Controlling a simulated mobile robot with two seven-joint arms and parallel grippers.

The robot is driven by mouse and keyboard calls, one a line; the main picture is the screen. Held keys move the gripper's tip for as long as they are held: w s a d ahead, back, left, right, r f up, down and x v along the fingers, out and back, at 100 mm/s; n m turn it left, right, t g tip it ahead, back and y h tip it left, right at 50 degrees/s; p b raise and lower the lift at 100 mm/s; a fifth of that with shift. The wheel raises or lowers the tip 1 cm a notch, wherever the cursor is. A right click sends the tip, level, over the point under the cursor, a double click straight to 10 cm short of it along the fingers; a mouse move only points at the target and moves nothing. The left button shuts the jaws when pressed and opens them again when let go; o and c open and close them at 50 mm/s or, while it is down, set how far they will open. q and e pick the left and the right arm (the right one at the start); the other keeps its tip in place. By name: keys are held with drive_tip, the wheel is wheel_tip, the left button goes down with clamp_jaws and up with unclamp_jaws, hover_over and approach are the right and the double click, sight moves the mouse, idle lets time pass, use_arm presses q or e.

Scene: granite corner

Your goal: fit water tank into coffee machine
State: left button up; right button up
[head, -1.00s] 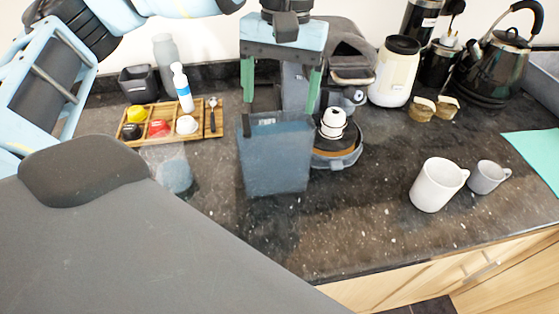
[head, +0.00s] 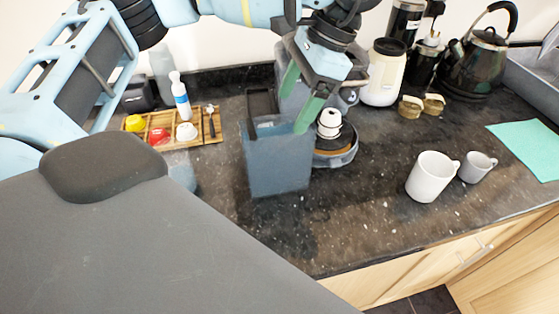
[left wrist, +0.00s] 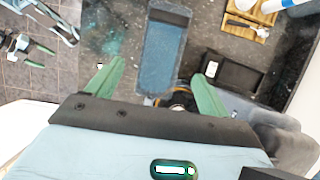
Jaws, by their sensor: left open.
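The water tank (head: 278,160) is a blue-grey, see-through box standing upright on the dark counter, in front of the coffee machine (head: 337,153). In the left wrist view the tank (left wrist: 164,50) lies beyond my fingers. My left gripper (head: 299,99) is tilted above the tank's right rear part, with green fingers spread and nothing held. It also shows in the left wrist view (left wrist: 159,69). It hides much of the machine, whose round base shows to the right of the tank. What seems to be my right gripper (left wrist: 37,55) shows small at the left wrist view's left edge.
A wooden tray (head: 207,137) with small items and a white bottle (head: 180,97) stands left of the tank. Two mugs (head: 431,177) stand to the right. A cream canister (head: 384,72) and black kettle (head: 482,65) stand behind. The counter before the tank is clear.

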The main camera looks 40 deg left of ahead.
sight(279, 133)
use_arm(q)
drive_tip(key=shift+x, duration=3.5)
drive_tip(key=shift+s+a, duration=0.15)
drive_tip(key=shift+f+b, duration=0.2)
drive_tip(key=shift+b, duration=0.1)
clamp_jaws()
